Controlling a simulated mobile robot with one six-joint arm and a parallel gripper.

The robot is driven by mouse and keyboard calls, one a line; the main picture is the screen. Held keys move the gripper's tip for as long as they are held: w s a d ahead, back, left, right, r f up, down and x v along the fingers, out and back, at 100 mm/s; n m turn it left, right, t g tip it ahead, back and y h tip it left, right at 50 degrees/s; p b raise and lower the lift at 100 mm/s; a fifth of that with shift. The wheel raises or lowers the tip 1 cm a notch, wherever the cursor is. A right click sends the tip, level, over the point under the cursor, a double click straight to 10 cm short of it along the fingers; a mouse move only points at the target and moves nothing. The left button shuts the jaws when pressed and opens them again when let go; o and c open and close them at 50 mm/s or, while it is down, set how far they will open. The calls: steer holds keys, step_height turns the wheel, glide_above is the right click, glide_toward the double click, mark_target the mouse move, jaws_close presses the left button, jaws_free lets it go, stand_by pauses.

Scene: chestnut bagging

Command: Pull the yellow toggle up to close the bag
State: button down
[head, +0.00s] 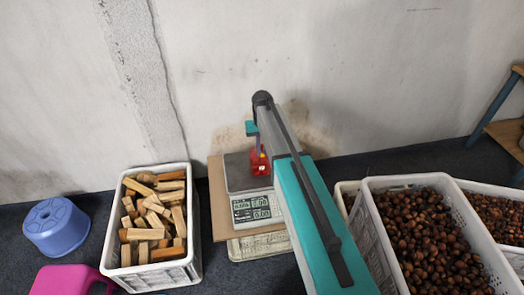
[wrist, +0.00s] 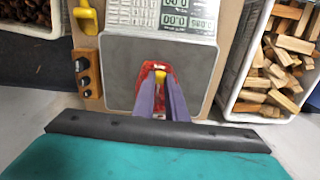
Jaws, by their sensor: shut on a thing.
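The red bag (head: 260,162) sits on the grey plate of the scale (head: 238,174); it also shows in the wrist view (wrist: 148,71). The yellow toggle (wrist: 160,73) is at the top middle of the bag. My gripper (wrist: 160,79) has two purple fingers that come together at the toggle from both sides, and it is shut on it. In the head view my arm covers much of the bag, and only a red part shows. The fingers hide the middle of the bag in the wrist view, so I cannot tell how tightly its mouth is drawn.
The scale stands on a wooden board (head: 217,199), its lit display (head: 252,208) facing front. A wood-block crate (head: 117,227) is left; a chestnut crate (head: 432,180) is right.

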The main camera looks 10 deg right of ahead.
mark_target(262, 152)
steer(key=c, duration=1.7)
jaws_free()
steer(key=shift+r, duration=0.1)
step_height(262, 152, up, 14)
steer(key=shift+f, duration=0.2)
